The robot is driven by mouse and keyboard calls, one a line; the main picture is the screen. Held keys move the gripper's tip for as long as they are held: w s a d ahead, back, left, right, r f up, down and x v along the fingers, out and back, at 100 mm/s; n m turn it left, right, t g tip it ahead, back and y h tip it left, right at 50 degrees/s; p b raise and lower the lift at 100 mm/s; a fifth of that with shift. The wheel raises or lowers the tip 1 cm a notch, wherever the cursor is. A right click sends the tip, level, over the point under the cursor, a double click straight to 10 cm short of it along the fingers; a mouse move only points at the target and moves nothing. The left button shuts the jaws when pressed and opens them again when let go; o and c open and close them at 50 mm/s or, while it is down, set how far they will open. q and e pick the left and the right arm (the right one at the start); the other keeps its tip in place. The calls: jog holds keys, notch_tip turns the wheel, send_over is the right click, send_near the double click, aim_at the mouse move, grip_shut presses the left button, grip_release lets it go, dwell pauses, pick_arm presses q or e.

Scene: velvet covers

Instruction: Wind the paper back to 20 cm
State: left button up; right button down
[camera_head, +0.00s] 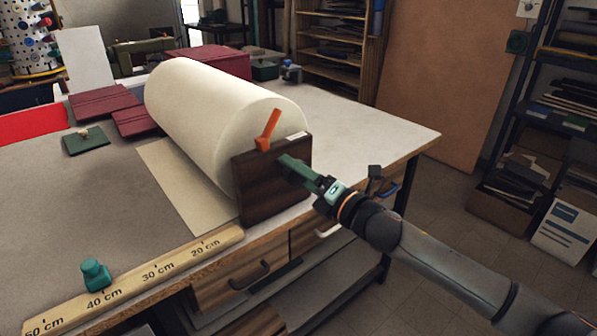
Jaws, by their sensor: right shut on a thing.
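A big roll of cream paper (215,110) lies along the table behind a dark wooden end board (262,187). Its loose sheet (180,185) lies flat to the left of the roll. My right gripper (333,193) is shut on the dark green crank (297,169) on the outer face of the end board; the grip itself is partly hidden. An orange lever (268,130) stands tilted on top of the end board. My left gripper is out of view.
A teal knob-like piece (95,274) stands on the ruler near 40 cm. Dark red covers (103,101) and a small green pad (86,140) lie at the back left. The grey tabletop (60,215) at the left is clear. A shelf rack stands at the right.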

jog(key=shift+c, duration=2.1)
grip_release()
jog(key=o, duration=0.3)
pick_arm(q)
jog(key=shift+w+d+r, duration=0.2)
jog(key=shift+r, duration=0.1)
pick_arm(e)
jog(key=shift+o, duration=0.4)
jog(key=shift+s, duration=0.1)
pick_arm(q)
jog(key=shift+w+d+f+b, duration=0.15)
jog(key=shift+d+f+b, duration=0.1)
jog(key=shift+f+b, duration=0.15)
pick_arm(e)
jog(key=r+v, duration=0.1)
jog(key=v, duration=1.1)
jog(key=shift+d+f, duration=0.15)
jog(key=shift+f, duration=0.3)
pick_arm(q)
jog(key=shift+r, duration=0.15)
pick_arm(e)
jog(key=shift+s, duration=0.1)
